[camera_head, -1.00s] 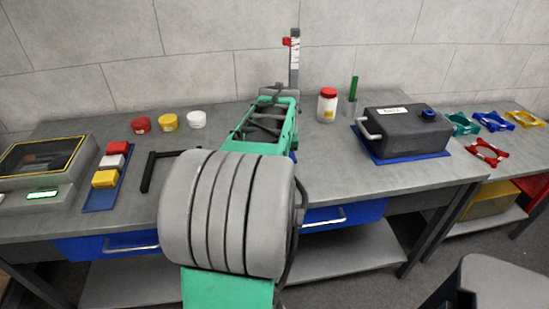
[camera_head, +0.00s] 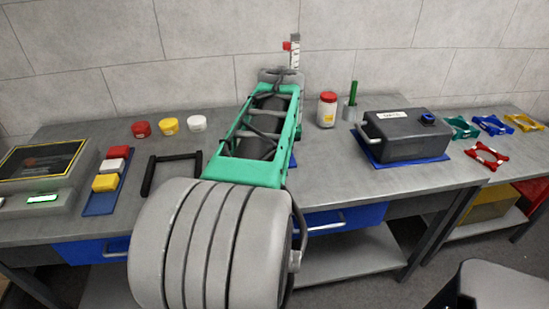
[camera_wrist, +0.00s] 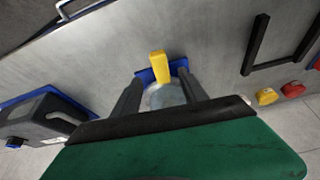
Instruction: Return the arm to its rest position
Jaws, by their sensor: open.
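My arm fills the middle of the head view, its grey ribbed joint near and its green link reaching over the bench towards the wall. My gripper (camera_wrist: 160,78) shows in the wrist view, its two dark fingers apart with nothing clasped. Beyond and between the fingers are a yellow block (camera_wrist: 158,64) and a clear, greyish round part (camera_wrist: 166,96) at a blue base (camera_wrist: 146,76). I cannot tell how far below the fingertips they lie. In the head view my arm hides the gripper and most of this spot.
On the bench (camera_head: 345,185), a dark case (camera_head: 405,140) and a red-lidded jar (camera_head: 327,110) stand right of my arm. A black bar frame (camera_head: 168,172), a tray of coloured blocks (camera_head: 103,200) and a display unit (camera_head: 42,175) are left. An upright post (camera_head: 295,52) stands behind.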

